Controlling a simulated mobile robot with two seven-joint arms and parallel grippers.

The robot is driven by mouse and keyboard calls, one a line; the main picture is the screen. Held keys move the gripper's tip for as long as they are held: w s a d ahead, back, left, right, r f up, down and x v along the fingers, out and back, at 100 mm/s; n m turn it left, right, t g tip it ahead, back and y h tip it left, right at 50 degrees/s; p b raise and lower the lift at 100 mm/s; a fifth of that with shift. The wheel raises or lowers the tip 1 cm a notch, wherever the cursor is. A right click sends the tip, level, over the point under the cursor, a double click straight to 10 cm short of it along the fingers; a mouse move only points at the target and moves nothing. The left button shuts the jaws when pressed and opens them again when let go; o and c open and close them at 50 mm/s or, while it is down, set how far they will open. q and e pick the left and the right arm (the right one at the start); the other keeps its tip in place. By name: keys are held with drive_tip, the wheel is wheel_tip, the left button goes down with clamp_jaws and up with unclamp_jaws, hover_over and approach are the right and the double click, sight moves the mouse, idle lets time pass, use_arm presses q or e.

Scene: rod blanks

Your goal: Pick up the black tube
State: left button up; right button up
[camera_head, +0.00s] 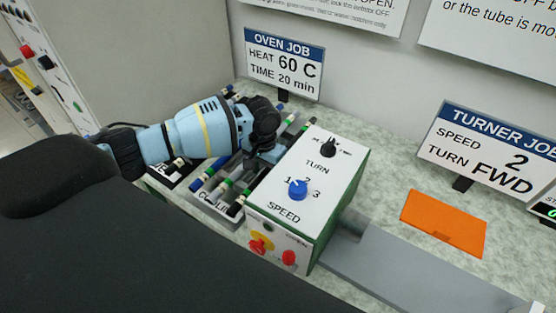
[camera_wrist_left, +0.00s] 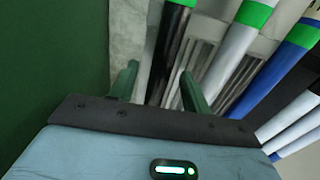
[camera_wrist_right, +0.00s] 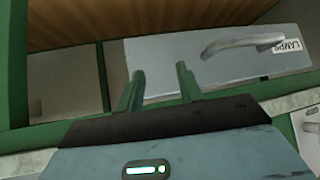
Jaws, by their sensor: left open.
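The black tube (camera_wrist_left: 176,45) has a green band and a white end at the top of the left wrist view. It lies on a slotted grey rack, the leftmost of several tubes. My left gripper (camera_wrist_left: 158,80) is open, with its two fingers on either side of the tube's line; I cannot tell how far above the tube they are. In the head view my left gripper (camera_head: 268,152) is low over the rack beside the turner box, and the black tube is hard to pick out there. My right gripper (camera_wrist_right: 160,75) is open and empty.
The turner box (camera_head: 318,172) with knobs stands close to the right of my left gripper. Other tubes (camera_head: 222,187) lie on the cooling rack (camera_head: 225,218). An orange mat (camera_head: 443,222) lies farther right. My right gripper faces a grey panel with a handle (camera_wrist_right: 240,42) labelled LAMPS.

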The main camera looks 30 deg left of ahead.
use_arm(q)
drive_tip(key=shift+c, duration=0.5)
clamp_jaws()
drive_tip(key=shift+r, duration=0.15)
wheel_tip(320, 180, up, 10)
drive_tip(key=shift+p, duration=0.45)
